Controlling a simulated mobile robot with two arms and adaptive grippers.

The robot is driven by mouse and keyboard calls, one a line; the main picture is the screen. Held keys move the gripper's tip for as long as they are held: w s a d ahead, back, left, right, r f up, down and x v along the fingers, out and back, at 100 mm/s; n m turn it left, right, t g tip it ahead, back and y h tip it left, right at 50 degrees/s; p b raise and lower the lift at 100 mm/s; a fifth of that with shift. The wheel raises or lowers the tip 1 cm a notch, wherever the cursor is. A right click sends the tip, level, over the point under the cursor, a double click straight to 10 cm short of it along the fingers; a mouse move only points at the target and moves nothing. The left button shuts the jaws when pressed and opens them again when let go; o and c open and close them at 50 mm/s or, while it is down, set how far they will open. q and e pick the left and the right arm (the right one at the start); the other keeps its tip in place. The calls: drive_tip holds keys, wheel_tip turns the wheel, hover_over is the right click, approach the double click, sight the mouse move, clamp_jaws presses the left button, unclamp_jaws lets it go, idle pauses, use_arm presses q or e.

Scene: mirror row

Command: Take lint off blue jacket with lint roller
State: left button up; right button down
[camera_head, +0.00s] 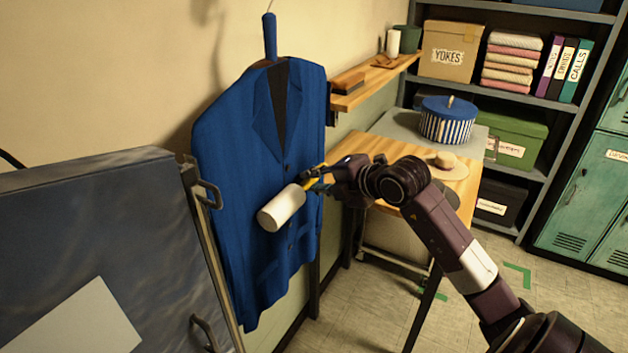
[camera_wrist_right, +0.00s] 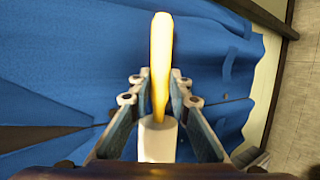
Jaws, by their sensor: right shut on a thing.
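The blue jacket (camera_head: 240,160) hangs against the wall on a hanger, its front facing out with a dark lapel opening. It also fills much of the right wrist view (camera_wrist_right: 60,70). The lint roller has a white roll (camera_head: 282,208) and a yellow handle (camera_wrist_right: 161,55). My right gripper (camera_head: 318,181) is shut on the handle, holding the roller in front of the jacket's lower front. I cannot tell whether the roll touches the cloth. I cannot make out any lint. My left gripper is not in view.
A wooden shelf (camera_head: 370,84) juts from the wall right of the jacket. A wooden table (camera_head: 375,147) stands behind my right arm, with a straw hat (camera_head: 447,166) on it. A large grey panel (camera_head: 85,235) with handles stands at the left, close to the jacket.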

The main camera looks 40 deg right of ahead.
wheel_tip(320, 180, down, 4)
drive_tip(key=b, duration=0.3)
drive_tip(key=shift+f, duration=0.25)
drive_tip(key=shift+w+f+b, duration=0.1)
drive_tip(key=shift+f+b, duration=1.6)
drive_tip(key=shift+f, duration=0.6)
